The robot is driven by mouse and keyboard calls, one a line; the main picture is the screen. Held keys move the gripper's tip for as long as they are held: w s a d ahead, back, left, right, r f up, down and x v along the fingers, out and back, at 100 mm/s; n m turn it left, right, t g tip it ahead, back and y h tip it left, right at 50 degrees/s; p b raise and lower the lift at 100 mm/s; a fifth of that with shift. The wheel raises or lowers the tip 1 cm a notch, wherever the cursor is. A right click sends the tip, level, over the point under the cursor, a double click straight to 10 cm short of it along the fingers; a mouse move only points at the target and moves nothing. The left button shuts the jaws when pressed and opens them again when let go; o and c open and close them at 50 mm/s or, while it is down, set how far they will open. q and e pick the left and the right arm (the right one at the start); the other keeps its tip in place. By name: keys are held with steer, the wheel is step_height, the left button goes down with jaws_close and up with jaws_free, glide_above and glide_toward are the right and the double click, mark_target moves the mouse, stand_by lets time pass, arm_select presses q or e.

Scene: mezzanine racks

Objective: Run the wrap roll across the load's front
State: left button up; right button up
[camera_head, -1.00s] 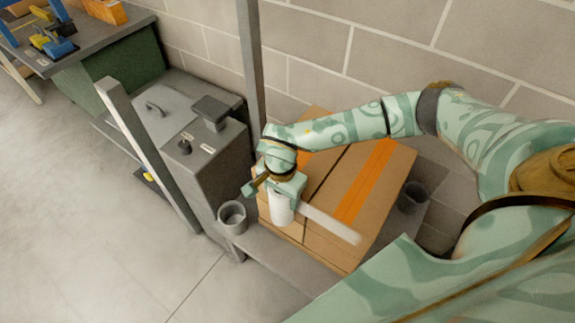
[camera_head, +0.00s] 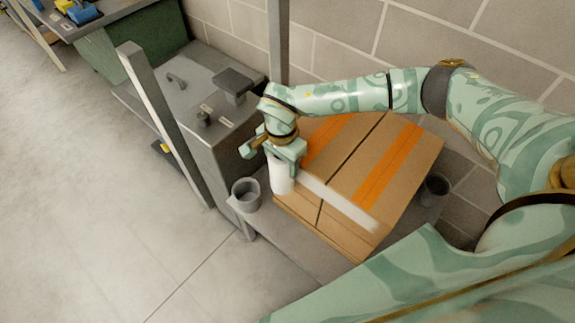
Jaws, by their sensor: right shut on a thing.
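The load is a stack of brown cartons (camera_head: 345,163) with orange bands on a grey platform (camera_head: 290,247). My right gripper (camera_head: 284,152) is shut on the white wrap roll (camera_head: 281,178), held upright at the left end of the load's front. A white strip of film (camera_head: 345,206) runs from the roll rightward along the upper front edge to near the front right corner. The roll's top is hidden by the gripper. My left gripper is not in view.
A grey cup (camera_head: 245,194) stands close left of the roll, and another cup (camera_head: 435,188) is right of the load. A grey post (camera_head: 165,125) and a machine cabinet (camera_head: 205,115) stand left. A block wall (camera_head: 435,40) is behind. Open floor (camera_head: 90,220) lies at lower left.

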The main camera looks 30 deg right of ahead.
steer(key=w, duration=0.1)
steer(key=w+a+b, duration=0.1)
steer(key=w, duration=0.1)
steer(key=shift+a, duration=0.15)
steer(key=shift+s, duration=0.1)
steer(key=shift+a+r, duration=0.1)
steer(key=shift+a, duration=0.1)
steer(key=s+a+p, duration=0.1)
steer(key=s+a, duration=0.1)
steer(key=a, duration=0.4)
steer(key=shift+s, duration=0.35)
steer(key=shift+a, duration=0.1)
stand_by(0.7)
